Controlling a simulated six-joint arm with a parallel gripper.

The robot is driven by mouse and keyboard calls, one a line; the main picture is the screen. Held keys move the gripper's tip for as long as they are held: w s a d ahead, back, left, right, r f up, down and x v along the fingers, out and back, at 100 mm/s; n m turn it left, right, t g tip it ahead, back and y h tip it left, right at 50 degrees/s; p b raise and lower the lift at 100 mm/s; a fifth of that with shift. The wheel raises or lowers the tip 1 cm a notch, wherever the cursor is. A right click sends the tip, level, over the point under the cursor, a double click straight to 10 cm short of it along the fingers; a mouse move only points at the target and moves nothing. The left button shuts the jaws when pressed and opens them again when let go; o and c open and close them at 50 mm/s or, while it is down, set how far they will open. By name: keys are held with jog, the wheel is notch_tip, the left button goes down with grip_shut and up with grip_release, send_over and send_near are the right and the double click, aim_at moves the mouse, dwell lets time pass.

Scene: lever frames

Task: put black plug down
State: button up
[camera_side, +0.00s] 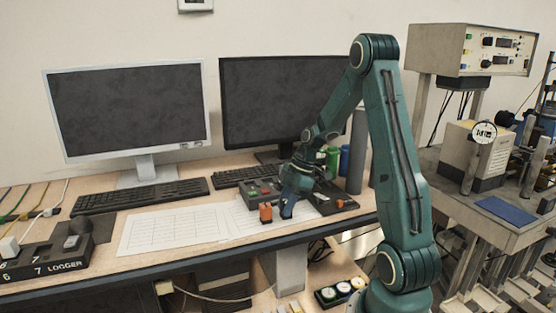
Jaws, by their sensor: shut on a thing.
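My gripper (287,212) points down over the front part of the desk, just right of a small orange block. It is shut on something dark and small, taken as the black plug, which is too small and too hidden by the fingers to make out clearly. The fingertips are at or very near the white paper; I cannot tell whether they touch it.
The orange block (265,213) stands close left of my gripper. A grey box with buttons (262,190) is just behind. Keyboards (140,196), monitors (127,108) and green and blue cylinders (333,158) stand farther back. A logger (45,262) is far left. Paper (170,232) lies clear.

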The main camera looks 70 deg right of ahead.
jog(key=o, duration=1)
jog(key=shift+r, duration=0.1)
jog(key=v, duration=1.2)
jog(key=shift+a+r, duration=0.1)
jog(key=shift+a, duration=0.05)
